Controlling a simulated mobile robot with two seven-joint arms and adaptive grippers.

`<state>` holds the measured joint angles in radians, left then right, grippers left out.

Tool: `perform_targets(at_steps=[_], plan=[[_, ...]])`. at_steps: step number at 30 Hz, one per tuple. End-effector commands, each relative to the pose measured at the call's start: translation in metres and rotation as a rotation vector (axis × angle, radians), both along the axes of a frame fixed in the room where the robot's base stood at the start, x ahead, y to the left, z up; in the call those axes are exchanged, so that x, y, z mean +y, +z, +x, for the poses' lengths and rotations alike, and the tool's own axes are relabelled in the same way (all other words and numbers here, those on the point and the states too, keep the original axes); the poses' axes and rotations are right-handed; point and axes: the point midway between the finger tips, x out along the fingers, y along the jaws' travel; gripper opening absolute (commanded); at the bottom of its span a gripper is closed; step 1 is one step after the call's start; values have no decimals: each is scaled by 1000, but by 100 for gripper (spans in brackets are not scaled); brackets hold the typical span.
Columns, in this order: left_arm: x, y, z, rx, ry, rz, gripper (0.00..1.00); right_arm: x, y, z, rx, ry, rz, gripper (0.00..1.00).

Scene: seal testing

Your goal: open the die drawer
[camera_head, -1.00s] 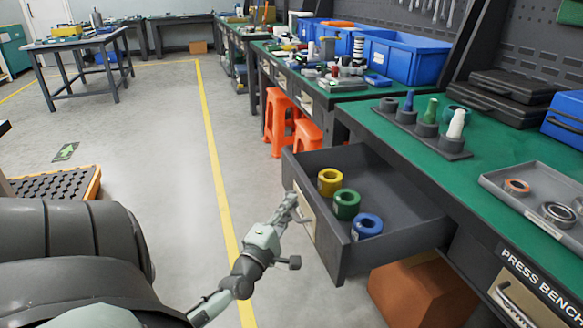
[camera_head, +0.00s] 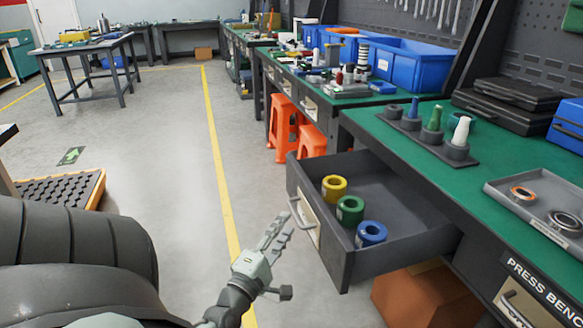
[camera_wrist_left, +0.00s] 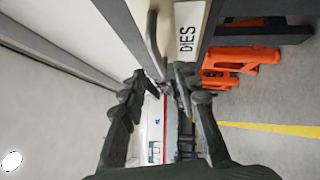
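The die drawer (camera_head: 402,243) stands pulled out from under the green-topped bench. Inside it are a yellow ring die (camera_head: 334,188), a green one (camera_head: 350,210) and a blue one (camera_head: 371,233). Its front carries a bar handle (camera_head: 302,213). In the left wrist view the handle (camera_wrist_left: 153,42) shows beside a pale label reading DIES (camera_wrist_left: 187,40). My left gripper (camera_head: 281,231) is just in front of the drawer front, apart from the handle. Its two fingers (camera_wrist_left: 163,82) are spread with nothing between them. My right gripper is out of view.
The bench top (camera_head: 400,138) holds a rack of coloured pegs (camera_head: 430,130) and a grey tray (camera_head: 500,195) with rings. A brown box (camera_head: 420,295) is under the drawer. Orange stools (camera_head: 283,128) stand beyond it.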

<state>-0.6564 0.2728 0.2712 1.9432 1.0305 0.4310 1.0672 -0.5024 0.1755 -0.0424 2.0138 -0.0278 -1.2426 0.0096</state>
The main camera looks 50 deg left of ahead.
Motion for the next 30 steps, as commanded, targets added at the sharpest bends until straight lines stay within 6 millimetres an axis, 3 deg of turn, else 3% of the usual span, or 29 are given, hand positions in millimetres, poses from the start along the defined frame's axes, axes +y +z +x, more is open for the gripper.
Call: perform_targets(at_steps=[3,10,30], plan=[[-11,-5,-24,5,-1,-1,31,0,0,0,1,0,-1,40],[-23,-8,-52,1,-1,-1,31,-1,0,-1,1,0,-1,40],[-25,-8,-57,0,-1,-1,31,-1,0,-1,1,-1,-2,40]])
